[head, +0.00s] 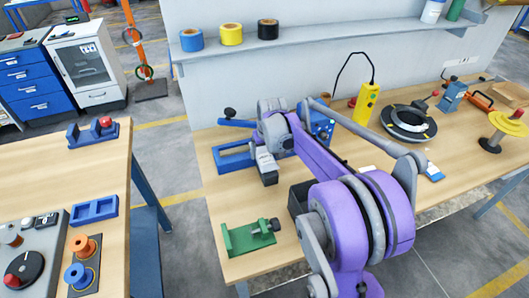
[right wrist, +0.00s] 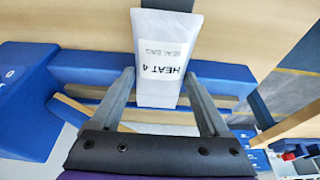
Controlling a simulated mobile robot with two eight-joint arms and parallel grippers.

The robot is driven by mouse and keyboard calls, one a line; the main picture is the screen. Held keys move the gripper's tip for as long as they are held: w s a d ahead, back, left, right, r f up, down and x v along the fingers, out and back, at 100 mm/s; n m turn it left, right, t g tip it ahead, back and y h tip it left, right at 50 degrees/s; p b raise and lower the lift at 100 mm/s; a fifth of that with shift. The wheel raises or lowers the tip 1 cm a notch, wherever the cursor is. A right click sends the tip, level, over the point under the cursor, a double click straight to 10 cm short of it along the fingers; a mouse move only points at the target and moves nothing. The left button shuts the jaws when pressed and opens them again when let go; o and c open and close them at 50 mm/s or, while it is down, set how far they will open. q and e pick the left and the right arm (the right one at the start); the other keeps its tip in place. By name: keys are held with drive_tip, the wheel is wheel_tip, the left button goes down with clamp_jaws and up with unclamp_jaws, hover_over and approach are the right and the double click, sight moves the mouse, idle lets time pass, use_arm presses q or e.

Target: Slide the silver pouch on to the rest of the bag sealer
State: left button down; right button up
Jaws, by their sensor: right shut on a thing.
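The silver pouch (right wrist: 167,50) is pale grey with a white label reading "HEAT 4" and smaller print. My right gripper (right wrist: 160,78) is shut on it, with one finger on each side of its near end. In the head view my right gripper (head: 265,163) is low beside the blue bag sealer (head: 236,162) on the bench; I cannot make out the pouch clearly there. In the right wrist view the sealer's blue body (right wrist: 80,70) lies below and behind the pouch. I cannot tell whether the pouch touches the sealer's rest. My left gripper is not in view.
A green fixture (head: 248,237) stands at the bench's near left corner, with a dark bin (head: 300,198) by my arm. A shelf (head: 330,40) with tape rolls hangs behind.

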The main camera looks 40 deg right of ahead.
drive_tip(key=o, duration=1.4)
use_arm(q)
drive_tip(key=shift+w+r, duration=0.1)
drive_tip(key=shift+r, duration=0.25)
use_arm(e)
drive_tip(key=v, duration=1.1)
drive_tip(key=shift+f, duration=0.1)
